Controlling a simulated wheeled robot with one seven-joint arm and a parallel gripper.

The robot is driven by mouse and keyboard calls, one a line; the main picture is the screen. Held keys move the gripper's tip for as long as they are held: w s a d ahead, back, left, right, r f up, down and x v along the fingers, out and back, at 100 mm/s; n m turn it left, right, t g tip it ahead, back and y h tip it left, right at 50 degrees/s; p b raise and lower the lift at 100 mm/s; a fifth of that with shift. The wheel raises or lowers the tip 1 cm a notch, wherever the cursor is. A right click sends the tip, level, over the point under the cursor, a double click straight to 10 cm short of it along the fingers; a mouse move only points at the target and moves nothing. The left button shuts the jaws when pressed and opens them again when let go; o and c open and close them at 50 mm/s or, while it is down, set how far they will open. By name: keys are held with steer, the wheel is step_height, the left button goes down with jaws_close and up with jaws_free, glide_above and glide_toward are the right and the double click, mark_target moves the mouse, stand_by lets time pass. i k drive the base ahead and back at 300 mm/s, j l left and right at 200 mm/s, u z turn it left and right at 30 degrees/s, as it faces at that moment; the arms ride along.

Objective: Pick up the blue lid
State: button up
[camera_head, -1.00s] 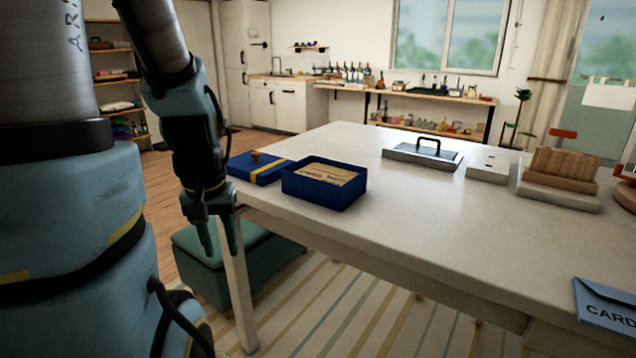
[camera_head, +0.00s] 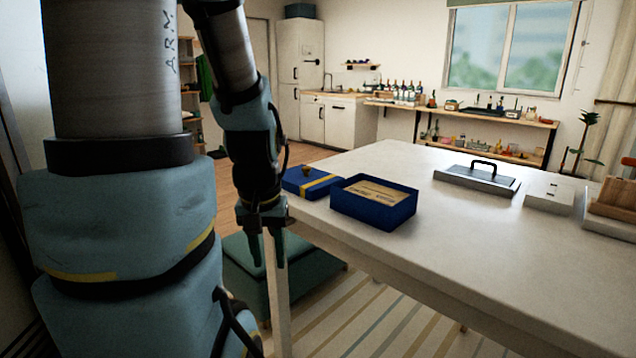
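The white table (camera_head: 450,230) has a clear middle and front. A grey tray with a black handle (camera_head: 478,178) and a white block (camera_head: 549,197) stand farther right. A green bench (camera_head: 310,268) sits under the table's left end.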

mark_target(311, 184)
steer(key=i+j+z, duration=0.25)
steer(key=i+j, duration=0.15)
steer(key=j, duration=0.25)
steer(key=i+j+z, duration=0.1)
steer(key=j, duration=0.25)
steer(key=i+j+z, duration=0.15)
steer(key=i+j, duration=0.15)
steer(key=i+j+z, duration=0.1)
steer(key=j, duration=0.35)
steer(key=i, duration=0.35)
